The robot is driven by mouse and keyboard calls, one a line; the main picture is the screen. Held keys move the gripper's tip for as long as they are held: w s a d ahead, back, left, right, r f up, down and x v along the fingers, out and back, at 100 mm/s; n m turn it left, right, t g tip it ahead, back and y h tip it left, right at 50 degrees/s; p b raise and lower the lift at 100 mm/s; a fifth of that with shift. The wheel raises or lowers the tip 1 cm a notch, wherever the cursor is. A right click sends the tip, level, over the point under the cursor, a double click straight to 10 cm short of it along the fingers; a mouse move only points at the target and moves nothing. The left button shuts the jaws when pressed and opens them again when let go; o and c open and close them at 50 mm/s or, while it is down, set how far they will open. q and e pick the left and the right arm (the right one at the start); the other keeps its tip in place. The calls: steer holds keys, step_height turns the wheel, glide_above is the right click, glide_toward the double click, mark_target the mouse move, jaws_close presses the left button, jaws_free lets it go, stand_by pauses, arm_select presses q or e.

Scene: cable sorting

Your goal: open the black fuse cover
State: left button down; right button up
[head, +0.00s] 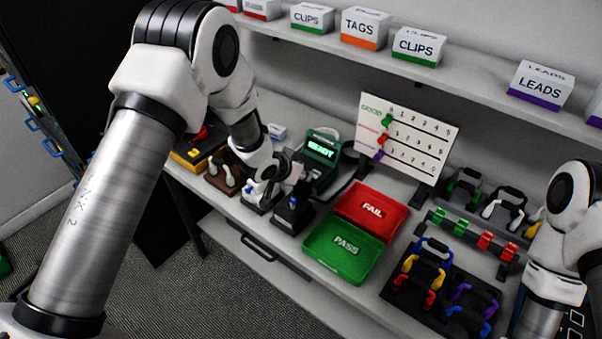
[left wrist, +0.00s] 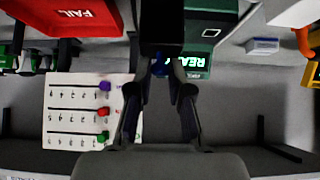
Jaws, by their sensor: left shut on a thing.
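A black box-shaped thing (head: 292,216), which looks like the black fuse cover, stands upright on the bench left of the green tray. A small blue part shows at its top. My left gripper (head: 293,187) comes down over it from behind. In the left wrist view the black thing (left wrist: 162,26) is just beyond the fingertips, and my left gripper (left wrist: 160,70) is shut on the small blue part (left wrist: 160,67) by it. The fingers partly hide this grip. I cannot tell whether the cover is lifted. My right gripper is out of view.
The red FAIL tray (head: 371,210) and green PASS tray (head: 342,249) lie to the right. A green READY device (head: 322,150) stands behind. A white peg board (head: 408,139) stands at the back. Cable racks (head: 447,280) fill the right side. A shelf runs above.

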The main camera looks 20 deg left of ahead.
arm_select(q)
steer(key=shift+w+d+r, duration=0.15)
steer(key=shift+w+r, duration=0.1)
steer(key=shift+w, duration=0.35)
steer(key=c, duration=1.1)
jaws_free()
steer(key=shift+f, duration=0.2)
steer(key=v, duration=1.2)
steer(key=shift+f, duration=0.1)
steer(key=shift+c, duration=0.3)
